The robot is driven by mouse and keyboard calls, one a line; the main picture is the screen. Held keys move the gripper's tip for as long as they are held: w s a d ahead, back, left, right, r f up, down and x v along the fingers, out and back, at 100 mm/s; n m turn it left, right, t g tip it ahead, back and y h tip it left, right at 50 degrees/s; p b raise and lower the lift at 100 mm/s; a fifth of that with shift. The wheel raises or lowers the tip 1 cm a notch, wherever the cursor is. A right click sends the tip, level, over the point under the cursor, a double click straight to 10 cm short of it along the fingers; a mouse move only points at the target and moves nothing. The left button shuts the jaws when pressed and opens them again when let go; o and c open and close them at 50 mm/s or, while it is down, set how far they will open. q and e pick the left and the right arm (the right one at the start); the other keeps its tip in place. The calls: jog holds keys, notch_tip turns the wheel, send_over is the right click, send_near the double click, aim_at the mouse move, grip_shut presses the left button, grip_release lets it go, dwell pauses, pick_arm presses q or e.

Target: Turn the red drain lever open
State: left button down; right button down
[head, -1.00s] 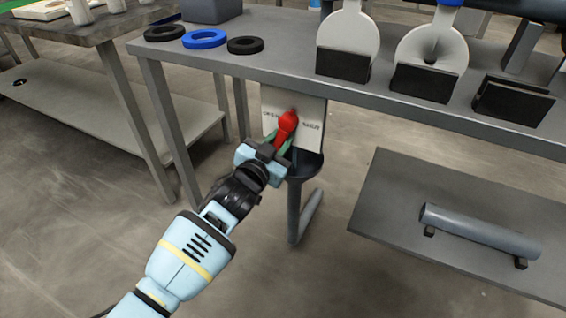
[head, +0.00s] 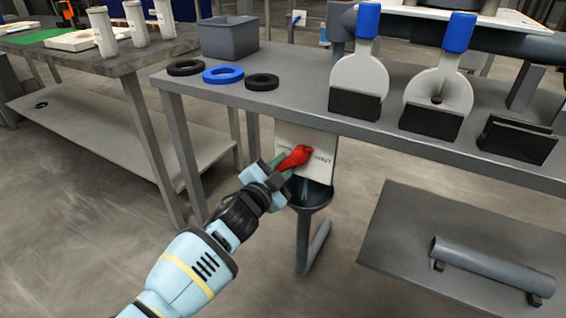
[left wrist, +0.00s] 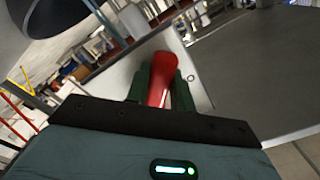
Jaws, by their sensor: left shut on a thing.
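The red drain lever (head: 294,157) is mounted on a pale plate (head: 318,144) that hangs below the front edge of the grey bench. It tilts, with its round end up and to the right and its lower part at my gripper. My left gripper (head: 277,172) is shut on the lever. In the left wrist view the lever (left wrist: 161,80) lies between the two green fingers (left wrist: 160,96). The printing on the plate is too small to read fully. My right gripper is in none of the views.
A dark funnel (head: 312,196) on a grey pipe stands just below the lever. The bench (head: 300,90) above carries black and blue rings, a grey bin (head: 229,38) and filter plates with blue handles (head: 460,32). A low grey shelf (head: 400,225) with a tube is at right.

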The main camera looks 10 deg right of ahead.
jog(key=shift+s, duration=0.2)
pick_arm(q)
jog(key=c, duration=1.2)
grip_release()
jog(key=shift+s+a+r+p, duration=0.1)
jog(key=shift+s+a+p, duration=0.35)
jog(key=shift+p, duration=0.05)
jog(key=p+v, duration=0.3)
jog(key=v, duration=0.3)
jog(key=shift+s, duration=0.25)
pick_arm(e)
jog(key=r, duration=0.4)
jog(key=shift+w+r, duration=0.25)
jog(key=shift+r, duration=0.05)
pick_arm(q)
jog(key=shift+a, duration=0.15)
